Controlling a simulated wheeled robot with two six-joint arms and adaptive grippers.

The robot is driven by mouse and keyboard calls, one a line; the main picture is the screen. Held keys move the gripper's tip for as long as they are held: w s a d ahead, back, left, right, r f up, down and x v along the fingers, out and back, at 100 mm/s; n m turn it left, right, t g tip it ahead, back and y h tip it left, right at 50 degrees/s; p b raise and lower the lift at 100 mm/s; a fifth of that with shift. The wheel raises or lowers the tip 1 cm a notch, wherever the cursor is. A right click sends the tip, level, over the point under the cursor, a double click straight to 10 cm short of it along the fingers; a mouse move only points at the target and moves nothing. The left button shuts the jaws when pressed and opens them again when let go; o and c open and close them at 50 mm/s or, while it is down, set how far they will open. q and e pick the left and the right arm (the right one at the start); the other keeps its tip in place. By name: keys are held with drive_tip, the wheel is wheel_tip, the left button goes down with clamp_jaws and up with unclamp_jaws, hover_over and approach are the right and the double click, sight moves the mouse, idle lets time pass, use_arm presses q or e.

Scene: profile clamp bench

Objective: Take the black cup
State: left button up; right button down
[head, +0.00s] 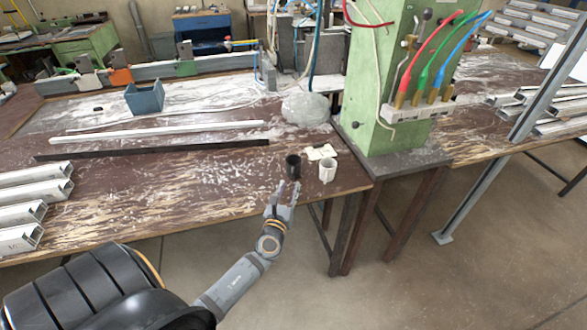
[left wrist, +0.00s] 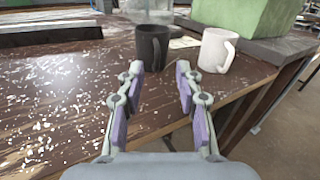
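The black cup (head: 293,167) stands upright near the front right corner of the brown workbench (head: 200,190). In the left wrist view the black cup (left wrist: 152,47) is just beyond my fingertips, roughly in line with the gap, with its handle facing the camera. My left gripper (head: 284,187) is open and empty at the bench's front edge, and it also shows in the left wrist view (left wrist: 160,75). My right gripper is not in view.
A white cup (head: 327,170) stands close to the right of the black cup. A small pale card-like item (head: 320,152) lies behind them. A green column (head: 385,90) with hoses stands to the right. Aluminium profiles (head: 35,195) lie at the left.

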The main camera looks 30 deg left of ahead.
sight(293, 170)
use_arm(q)
drive_tip(key=shift+w+a+r, duration=0.15)
drive_tip(key=shift+w, duration=0.05)
drive_tip(key=p+x, duration=0.1)
drive_tip(key=x, duration=0.3)
drive_tip(key=shift+a+r, duration=0.1)
drive_tip(key=shift+a, duration=0.1)
drive_tip(key=shift+w+a, duration=0.1)
drive_tip(key=shift+w, duration=0.15)
drive_tip(key=shift+s, duration=0.1)
drive_tip(key=shift+c, duration=0.5)
clamp_jaws()
